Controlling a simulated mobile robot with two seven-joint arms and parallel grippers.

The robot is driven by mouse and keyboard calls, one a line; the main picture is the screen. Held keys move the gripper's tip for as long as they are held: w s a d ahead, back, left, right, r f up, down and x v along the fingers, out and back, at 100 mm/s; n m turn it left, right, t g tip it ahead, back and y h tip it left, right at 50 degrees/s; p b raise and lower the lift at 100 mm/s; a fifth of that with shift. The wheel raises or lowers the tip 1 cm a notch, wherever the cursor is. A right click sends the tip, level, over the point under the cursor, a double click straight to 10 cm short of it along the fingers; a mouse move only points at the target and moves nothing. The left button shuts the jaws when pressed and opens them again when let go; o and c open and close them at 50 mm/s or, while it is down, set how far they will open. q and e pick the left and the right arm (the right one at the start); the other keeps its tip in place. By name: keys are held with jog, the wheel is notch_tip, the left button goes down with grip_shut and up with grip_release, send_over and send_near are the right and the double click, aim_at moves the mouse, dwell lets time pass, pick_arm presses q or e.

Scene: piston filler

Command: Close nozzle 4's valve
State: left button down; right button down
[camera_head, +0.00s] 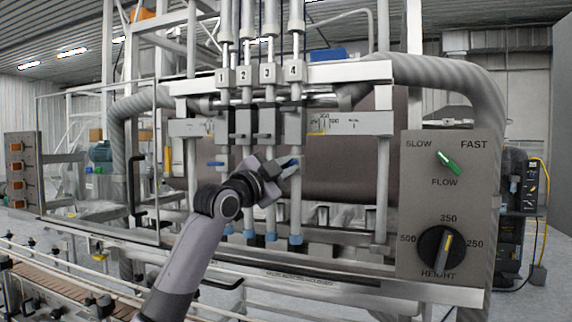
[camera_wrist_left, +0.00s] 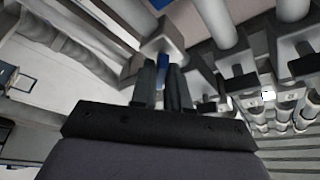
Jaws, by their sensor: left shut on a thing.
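Nozzle 4 (camera_head: 296,205) is the rightmost of the numbered vertical tubes, under the label block 4 (camera_head: 293,74). Its blue valve handle (camera_head: 287,162) shows at my left gripper (camera_head: 288,168), which comes up from the lower left. In the left wrist view the gripper (camera_wrist_left: 164,88) has its two dark fingers shut on the blue handle (camera_wrist_left: 163,62), one on each side, just below a grey valve block (camera_wrist_left: 163,38). The fingers hide part of the handle. My right gripper is in neither view.
Nozzle 1's blue handle (camera_head: 215,164) points left. The other nozzles stand close beside nozzle 4 on the left. A control panel (camera_head: 412,188) with a green flow knob (camera_head: 449,163) and a black height dial (camera_head: 440,251) is at the right. A conveyor (camera_head: 62,284) runs lower left.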

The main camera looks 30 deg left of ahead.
pick_arm(q)
jog(key=m+g+h, duration=0.1)
jog(key=m, duration=0.2)
jog(key=shift+a, duration=0.1)
jog(key=m+g, duration=0.2)
jog(key=m, duration=0.3)
jog(key=shift+m, duration=0.4)
jog(key=c, duration=1.2)
grip_release()
jog(key=shift+d, duration=0.2)
jog(key=shift+r, duration=0.1)
jog(key=shift+a, duration=0.1)
